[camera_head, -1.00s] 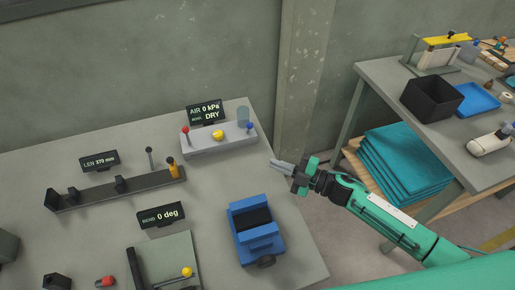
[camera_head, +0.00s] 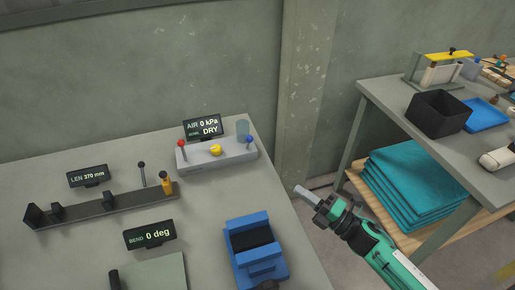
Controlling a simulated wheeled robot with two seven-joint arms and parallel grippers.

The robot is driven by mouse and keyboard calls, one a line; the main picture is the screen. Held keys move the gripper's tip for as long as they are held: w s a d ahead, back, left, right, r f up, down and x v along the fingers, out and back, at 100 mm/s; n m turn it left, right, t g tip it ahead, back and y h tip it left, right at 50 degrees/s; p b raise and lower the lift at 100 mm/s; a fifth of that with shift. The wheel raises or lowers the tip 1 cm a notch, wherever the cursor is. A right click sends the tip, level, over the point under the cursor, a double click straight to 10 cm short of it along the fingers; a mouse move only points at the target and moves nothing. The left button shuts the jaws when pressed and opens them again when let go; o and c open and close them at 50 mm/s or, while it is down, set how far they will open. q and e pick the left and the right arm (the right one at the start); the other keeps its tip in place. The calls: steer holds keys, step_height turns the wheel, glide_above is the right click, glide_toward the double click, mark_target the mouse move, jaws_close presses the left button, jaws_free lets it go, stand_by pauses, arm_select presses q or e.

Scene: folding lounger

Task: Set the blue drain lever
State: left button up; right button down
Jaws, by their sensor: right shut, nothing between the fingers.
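The blue drain lever (camera_head: 249,140) is a small blue-knobbed lever at the right end of the grey air panel (camera_head: 205,161), at the back right of the bench. A red-knobbed lever (camera_head: 182,145) stands at its left end and a yellow knob (camera_head: 216,150) in the middle. A clear bluish cylinder (camera_head: 242,128) stands behind the blue lever. The display (camera_head: 203,127) reads AIR 0 kPa and DRY. My right gripper (camera_head: 302,192) is shut and empty, right of and nearer than the lever, apart from it, beyond the bench's right edge. My left gripper is out of view.
A blue vise (camera_head: 254,250) stands on the bench in front of the panel. A rail with an orange piece (camera_head: 166,184) lies to the left. A second table (camera_head: 384,99) with a black bin (camera_head: 438,112) is at the right, with folded teal cloths (camera_head: 415,178) below.

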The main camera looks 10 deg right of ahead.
steer(key=p, duration=0.3)
glide_toward(248, 143)
steer(key=s, duration=0.1)
steer(key=s+a+r, duration=0.2)
steer(key=s, duration=0.1)
steer(key=shift+a, duration=0.2)
steer(key=p+x, duration=0.1)
steer(key=x, duration=0.2)
steer(key=shift+w+a, duration=0.2)
steer(key=shift+w, duration=0.1)
steer(key=shift+w+r+p, duration=0.25)
steer(key=shift+w+p, duration=0.1)
steer(key=shift+w, duration=0.75)
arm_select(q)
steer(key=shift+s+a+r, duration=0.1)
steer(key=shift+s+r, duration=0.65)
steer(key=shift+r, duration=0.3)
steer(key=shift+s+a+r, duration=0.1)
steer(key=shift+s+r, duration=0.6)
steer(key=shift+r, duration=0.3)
arm_select(e)
steer(key=shift+w+d, duration=0.1)
steer(key=shift+w, duration=0.65)
